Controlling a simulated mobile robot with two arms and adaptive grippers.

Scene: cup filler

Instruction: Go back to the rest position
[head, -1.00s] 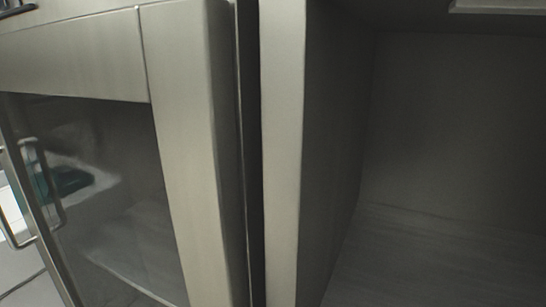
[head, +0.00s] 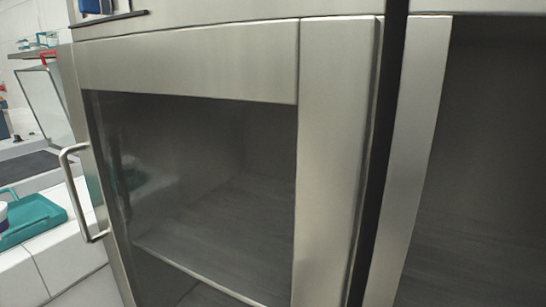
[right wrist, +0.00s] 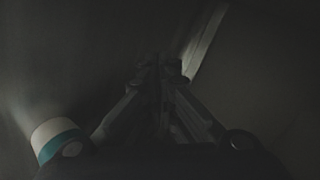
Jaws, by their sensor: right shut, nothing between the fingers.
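My right gripper (right wrist: 158,68) shows in the dark right wrist view, its two fingers together and nothing held between them. Neither gripper is in the head view. A steel cabinet door (head: 340,160) with a dark glass pane (head: 210,165) fills the middle of the head view. Its bar handle (head: 82,195) is on the left side. To the right of a dark vertical gap is a pale upright (head: 415,150) beside a dark, empty-looking interior (head: 490,160).
A teal tray (head: 35,218) lies on a white tiled counter (head: 45,260) at the left edge. A white piece with a teal band (right wrist: 55,138) is at the lower left in the right wrist view; I cannot tell what it is. Surroundings there are very dark.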

